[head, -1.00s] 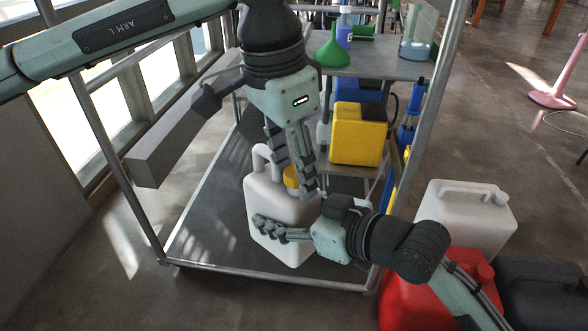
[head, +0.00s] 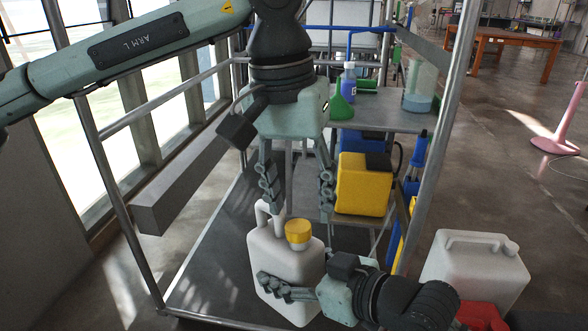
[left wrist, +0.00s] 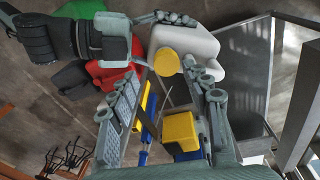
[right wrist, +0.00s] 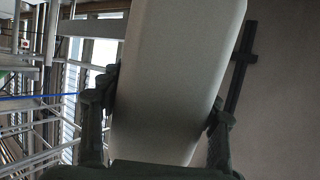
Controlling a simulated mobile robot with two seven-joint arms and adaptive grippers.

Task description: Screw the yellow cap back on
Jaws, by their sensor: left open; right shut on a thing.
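The yellow cap (head: 298,233) sits on top of the white jug (head: 283,262), over its neck; I cannot tell how tightly it is seated.
A yellow container (head: 362,185) stands behind the jug. Cart rails surround the jug. A second white jug (head: 475,262) and a red can (head: 483,314) stand on the floor at right.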

